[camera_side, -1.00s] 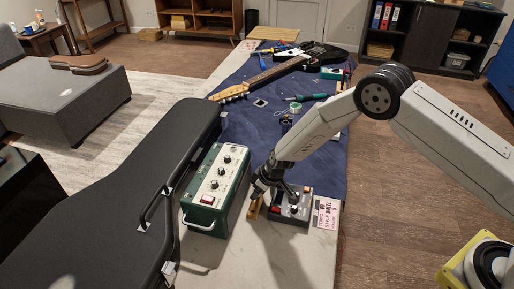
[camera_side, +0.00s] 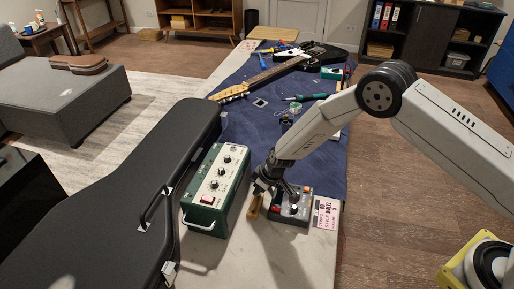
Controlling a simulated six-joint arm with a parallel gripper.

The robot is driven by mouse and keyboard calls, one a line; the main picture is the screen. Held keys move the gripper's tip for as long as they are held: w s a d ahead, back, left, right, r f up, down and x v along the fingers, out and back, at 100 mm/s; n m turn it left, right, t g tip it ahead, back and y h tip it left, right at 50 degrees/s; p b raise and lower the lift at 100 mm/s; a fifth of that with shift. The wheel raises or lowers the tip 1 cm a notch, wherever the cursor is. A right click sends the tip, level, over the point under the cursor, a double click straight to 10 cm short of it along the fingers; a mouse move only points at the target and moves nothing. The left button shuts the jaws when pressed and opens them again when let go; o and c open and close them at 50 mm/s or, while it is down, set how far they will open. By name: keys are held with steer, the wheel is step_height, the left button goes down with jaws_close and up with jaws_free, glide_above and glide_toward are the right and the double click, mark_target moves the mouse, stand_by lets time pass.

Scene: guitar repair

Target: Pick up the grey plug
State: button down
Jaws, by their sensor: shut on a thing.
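My gripper (camera_side: 266,189) points down just right of the green amplifier box (camera_side: 217,190), over the left edge of a small dark pedal (camera_side: 299,212). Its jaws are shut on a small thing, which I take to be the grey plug. The plug itself is too small and too covered by the dark fingers to make out. A small yellow-brown block (camera_side: 254,208) stands just below the gripper, between the amplifier and the pedal; I cannot tell whether they touch.
A black guitar case (camera_side: 110,200) lies left of the amplifier. A printed card (camera_side: 326,213) lies right of the pedal. A blue cloth (camera_side: 255,126) with a guitar (camera_side: 315,53) and tools covers the far bench. The pale bench front (camera_side: 285,262) is clear.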

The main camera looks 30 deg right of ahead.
steer(key=shift+r, duration=0.7)
steer(key=s+d+r, duration=0.3)
steer(key=s+r, duration=0.8)
steer(key=s, duration=0.2)
steer(key=shift+s+d, duration=0.15)
steer(key=shift+s, duration=0.15)
stand_by(0.4)
steer(key=shift+r, duration=0.6)
steer(key=shift+r, duration=0.7)
steer(key=shift+r, duration=0.35)
steer(key=shift+r, duration=0.3)
